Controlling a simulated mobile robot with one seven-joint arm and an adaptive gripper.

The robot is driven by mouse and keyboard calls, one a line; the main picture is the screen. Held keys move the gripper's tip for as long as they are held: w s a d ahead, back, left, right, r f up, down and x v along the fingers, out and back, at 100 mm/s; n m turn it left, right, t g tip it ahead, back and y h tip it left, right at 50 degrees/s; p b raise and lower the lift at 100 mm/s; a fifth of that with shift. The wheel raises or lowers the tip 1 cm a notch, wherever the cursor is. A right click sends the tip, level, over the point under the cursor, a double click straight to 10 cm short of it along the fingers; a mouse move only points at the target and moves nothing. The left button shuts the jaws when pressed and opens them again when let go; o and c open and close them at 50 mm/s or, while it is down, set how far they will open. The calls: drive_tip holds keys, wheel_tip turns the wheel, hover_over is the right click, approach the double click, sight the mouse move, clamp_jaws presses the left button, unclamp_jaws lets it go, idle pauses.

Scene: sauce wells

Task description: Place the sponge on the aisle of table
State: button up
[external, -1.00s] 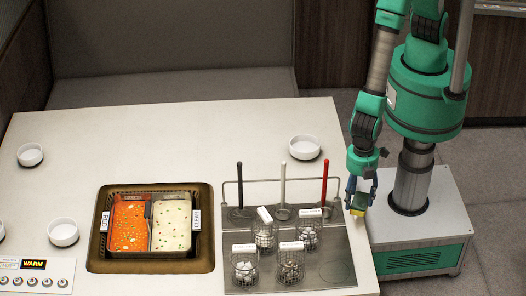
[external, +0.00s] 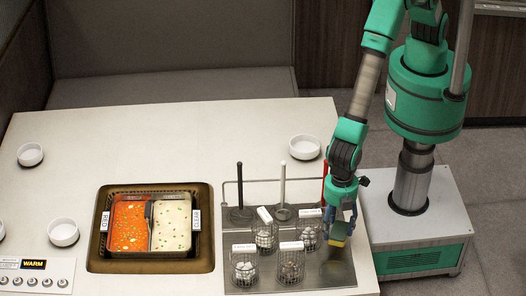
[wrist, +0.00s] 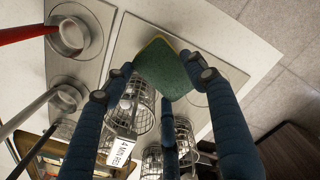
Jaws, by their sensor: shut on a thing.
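The sponge (external: 340,230), yellow with a green side, is held by my gripper (external: 343,212) above the right part of the metal tray, near the table's right edge. In the wrist view the sponge (wrist: 168,66) shows its green face and a thin yellow edge. The dark blue fingers of my gripper (wrist: 165,85) are closed around it. The white table (external: 100,135) spans the picture, and its right edge lies beside my base. The exact height of the sponge above the tray is hard to tell.
The metal tray (external: 330,280) carries several wire baskets (external: 244,270) and a rack with upright ladles (external: 283,190), close left of my gripper. A two-part sauce pot (external: 130,226) sits left. A white bowl (external: 304,147) stands behind.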

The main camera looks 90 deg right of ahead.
sight(334, 232)
drive_tip(key=shift+w+a+f, duration=0.1)
drive_tip(key=shift+w+a, duration=0.45)
drive_tip(key=shift+a, duration=0.2)
drive_tip(key=shift+f, duration=1.7)
drive_tip(key=shift+f, duration=0.15)
drive_tip(key=o, duration=0.7)
wheel_tip(334, 232, up, 12)
drive_tip(key=shift+r, duration=0.15)
